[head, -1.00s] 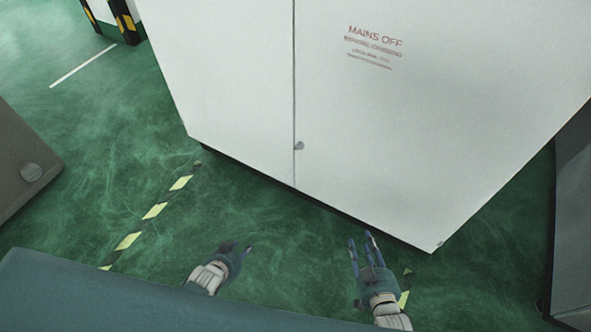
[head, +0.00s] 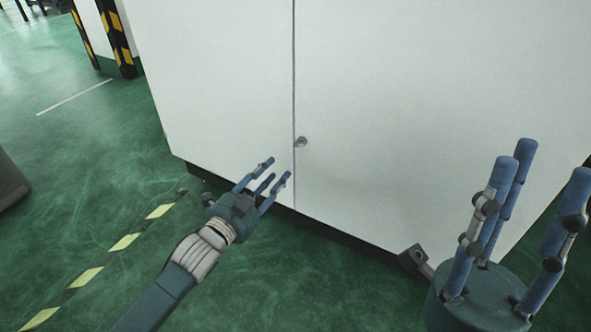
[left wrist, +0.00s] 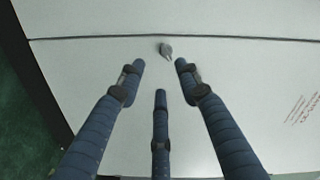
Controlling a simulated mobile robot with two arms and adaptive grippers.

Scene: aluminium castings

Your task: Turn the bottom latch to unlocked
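The bottom latch (head: 301,141) is a small grey knob low on the white cabinet, beside the vertical door seam. In the left wrist view the latch (left wrist: 166,50) shows just beyond the fingertips, roughly between the two outer fingers. My left gripper (head: 267,176) is open and empty, its blue fingers pointing up toward the latch from below left, apart from it. My right gripper (head: 530,180) is large in the right foreground, open and empty, its fingers spread and pointing up, well to the right of the latch.
The white cabinet (head: 400,90) fills the middle, with a dark base strip along its bottom. Yellow-and-black striped posts (head: 117,38) stand at the upper left. Striped floor tape (head: 108,255) crosses the open green floor (head: 80,160) on the left.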

